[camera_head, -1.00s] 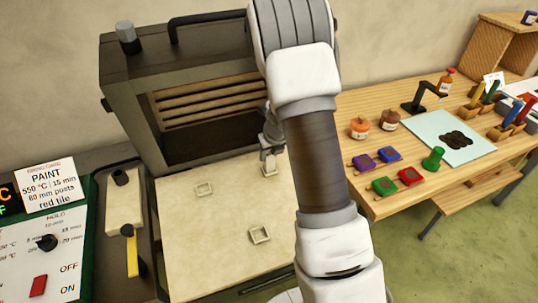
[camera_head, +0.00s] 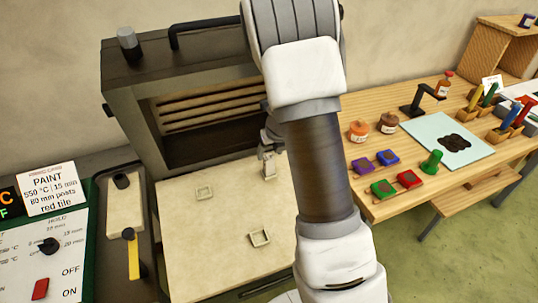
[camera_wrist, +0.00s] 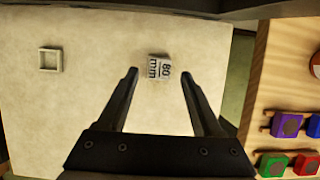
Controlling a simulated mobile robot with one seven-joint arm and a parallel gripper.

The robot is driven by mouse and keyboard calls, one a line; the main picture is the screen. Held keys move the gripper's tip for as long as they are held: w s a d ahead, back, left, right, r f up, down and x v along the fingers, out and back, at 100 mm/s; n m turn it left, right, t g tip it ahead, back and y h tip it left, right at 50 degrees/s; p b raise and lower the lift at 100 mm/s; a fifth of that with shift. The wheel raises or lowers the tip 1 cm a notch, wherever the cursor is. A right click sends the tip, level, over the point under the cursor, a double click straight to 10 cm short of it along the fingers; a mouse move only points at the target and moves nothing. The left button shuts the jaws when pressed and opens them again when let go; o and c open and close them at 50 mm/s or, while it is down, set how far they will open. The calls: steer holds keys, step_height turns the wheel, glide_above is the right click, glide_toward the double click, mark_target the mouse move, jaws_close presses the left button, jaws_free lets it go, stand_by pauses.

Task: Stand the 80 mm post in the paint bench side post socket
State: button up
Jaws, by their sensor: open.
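The pale post (camera_wrist: 157,68), marked "80 mm", stands on the cream kiln shelf (camera_wrist: 100,100), seen from above in the wrist view. In the head view the post (camera_head: 269,170) is at the shelf's right side, just below my gripper (camera_head: 267,150). My gripper (camera_wrist: 158,72) is open in the wrist view, one finger on each side of the post with a gap to both. The post's foot is too small to tell whether a socket surrounds it.
The dark kiln (camera_head: 190,110) stands open behind the shelf. At the right is the wooden paint bench (camera_head: 375,205) with coloured blocks, jars and a pale blue mat (camera_head: 425,135). A control panel (camera_head: 45,255) is at the left. The shelf's middle is clear.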

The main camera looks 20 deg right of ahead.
steer(key=s+a+r+n+y+p, duration=0.1)
steer(key=s+a+r+n, duration=0.45)
steer(key=r+n, duration=0.35)
steer(key=s+a+r+n+y+p, duration=0.1)
steer(key=s+a+r+n, duration=0.3)
steer(key=s+r+n, duration=0.5)
steer(key=s+r+n+h, duration=0.1)
steer(key=s+r+n, duration=0.3)
steer(key=s+n, duration=0.3)
steer(key=s+a+r+n+t+h, duration=0.1)
steer(key=s+r+n, duration=0.3)
steer(key=s+n, duration=0.3)
steer(key=n, duration=0.4)
steer(key=shift+a+r, duration=0.15)
steer(key=shift+a, duration=0.15)
steer(key=shift+c, duration=0.4)
steer(key=shift+c, duration=1)
steer(key=shift+a, duration=0.1)
